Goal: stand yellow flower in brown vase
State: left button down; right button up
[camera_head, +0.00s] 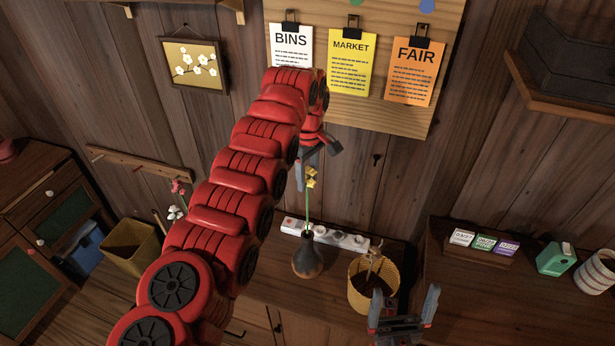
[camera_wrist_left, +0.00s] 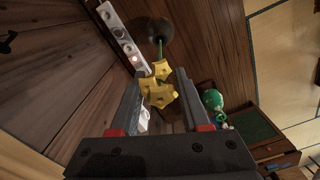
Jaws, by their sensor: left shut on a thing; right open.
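The yellow flower (camera_head: 311,180) hangs stem-down in my left gripper (camera_head: 305,176). In the left wrist view its blossoms (camera_wrist_left: 157,88) sit between the two fingers of my left gripper (camera_wrist_left: 158,78). Its green stem runs down to the mouth of the brown vase (camera_head: 307,262), which stands upright on a wooden cabinet top. The stem's lower end is not visible, so I cannot tell how deep it sits. The vase also shows in the left wrist view (camera_wrist_left: 153,37), beyond the blossoms. My right gripper (camera_head: 405,299) is open and empty, low in the head view, near the basket.
A white power strip (camera_head: 325,235) lies behind the vase. A yellow wicker basket (camera_head: 372,288) stands right of it. A shelf at right holds small boxes (camera_head: 484,243), a green container (camera_head: 556,258) and a striped jar (camera_head: 597,272). A yellow bin (camera_head: 131,248) stands at left.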

aim_at(307, 189)
pick_arm(q)
jog(key=shift+f+b, duration=1.9)
jog(key=shift+f, duration=0.4)
jog(key=shift+f+b, duration=1.4)
jog(key=shift+f, duration=0.8)
jog(key=shift+f+b, duration=1.75)
jog(key=shift+f, duration=2.4)
jog(key=shift+c, duration=1)
grip_release()
